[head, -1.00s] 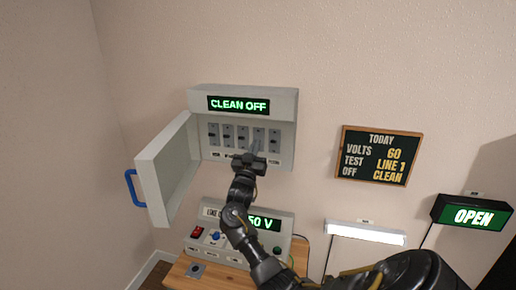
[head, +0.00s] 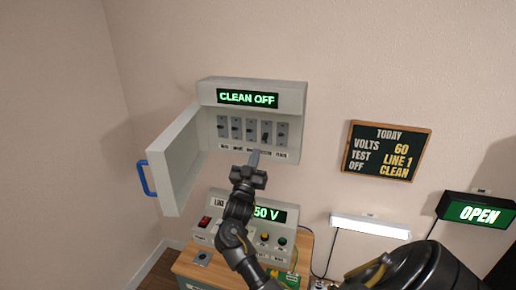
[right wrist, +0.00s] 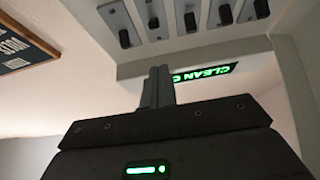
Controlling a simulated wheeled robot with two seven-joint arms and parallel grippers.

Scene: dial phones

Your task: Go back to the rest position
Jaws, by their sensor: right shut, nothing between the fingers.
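My right gripper (head: 254,160) is shut and empty, just below and in front of the row of switches in the open wall box (head: 303,115). Its closed fingers (right wrist: 157,86) point up toward the box in the right wrist view. The box shows a green sign reading "CLEAN OFF" (head: 248,98). Several grey switches (head: 236,128) stand in a row inside; the fourth from the left has its lever low. They also show at the top of the right wrist view (right wrist: 190,18). My left gripper is not in view.
The box's door (head: 178,165), with a blue handle (head: 146,178), hangs open to the left. Below, a console (head: 211,232) reading "50 V" stands on a wooden table (head: 203,273). A chalkboard (head: 387,151), a white lamp (head: 370,226) and an "OPEN" sign (head: 477,213) are right.

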